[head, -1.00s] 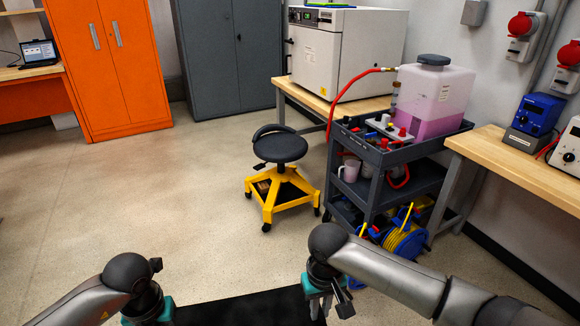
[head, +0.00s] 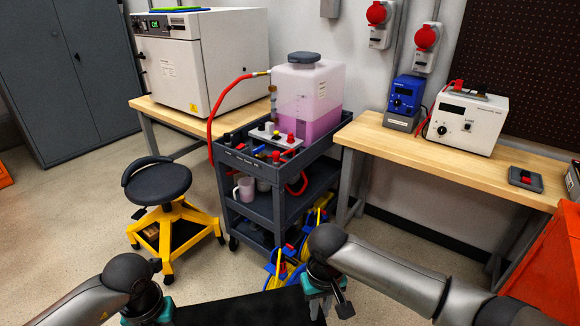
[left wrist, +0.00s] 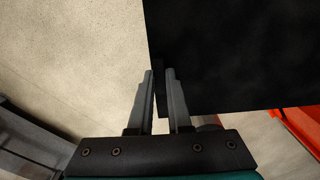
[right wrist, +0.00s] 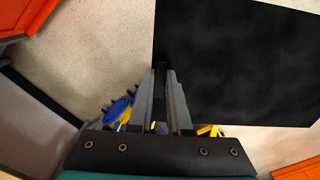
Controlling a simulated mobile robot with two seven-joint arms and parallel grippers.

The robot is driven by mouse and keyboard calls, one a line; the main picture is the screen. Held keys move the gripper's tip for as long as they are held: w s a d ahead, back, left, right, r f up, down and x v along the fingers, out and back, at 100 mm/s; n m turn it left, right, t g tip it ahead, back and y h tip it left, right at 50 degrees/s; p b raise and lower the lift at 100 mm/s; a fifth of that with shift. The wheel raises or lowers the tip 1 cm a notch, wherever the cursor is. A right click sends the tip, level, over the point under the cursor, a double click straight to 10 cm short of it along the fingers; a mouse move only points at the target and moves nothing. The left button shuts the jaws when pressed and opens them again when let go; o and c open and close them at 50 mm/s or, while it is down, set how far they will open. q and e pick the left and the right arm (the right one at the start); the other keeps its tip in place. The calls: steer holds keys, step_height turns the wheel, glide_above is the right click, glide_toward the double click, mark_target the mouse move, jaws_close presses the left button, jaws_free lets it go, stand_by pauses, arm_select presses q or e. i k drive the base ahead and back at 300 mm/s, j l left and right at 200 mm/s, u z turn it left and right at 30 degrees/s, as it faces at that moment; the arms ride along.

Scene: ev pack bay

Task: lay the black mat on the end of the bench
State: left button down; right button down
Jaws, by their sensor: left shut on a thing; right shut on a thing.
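The black mat (head: 240,310) hangs between my two grippers at the bottom of the head view. It fills much of the left wrist view (left wrist: 235,55) and the right wrist view (right wrist: 240,60). My left gripper (left wrist: 160,85) is shut on one edge of the mat. My right gripper (right wrist: 160,75) is shut on another edge; in the head view it shows at the bottom (head: 322,300). The mat is held up above the floor. A wooden bench (head: 455,160) runs along the wall at the right, beyond the mat and apart from it.
A grey cart (head: 265,205) with a pink-liquid tank (head: 308,98) stands ahead, cable reels (head: 290,262) at its foot. A yellow-based stool (head: 165,205) is left of it. The bench carries a blue unit (head: 406,95), a white unit (head: 468,120) and a small tray (head: 525,180).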

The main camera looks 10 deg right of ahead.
mark_target(447, 158)
steer(key=i+l+z, duration=0.1)
steer(key=i+z, duration=0.2)
steer(key=z, duration=0.15)
steer(key=i+z, duration=0.25)
steer(key=z, duration=0.25)
steer(key=i+z, duration=0.95)
steer(key=i, duration=0.55)
steer(key=i+u, duration=0.25)
steer(key=i, duration=0.85)
steer(key=l, duration=0.05)
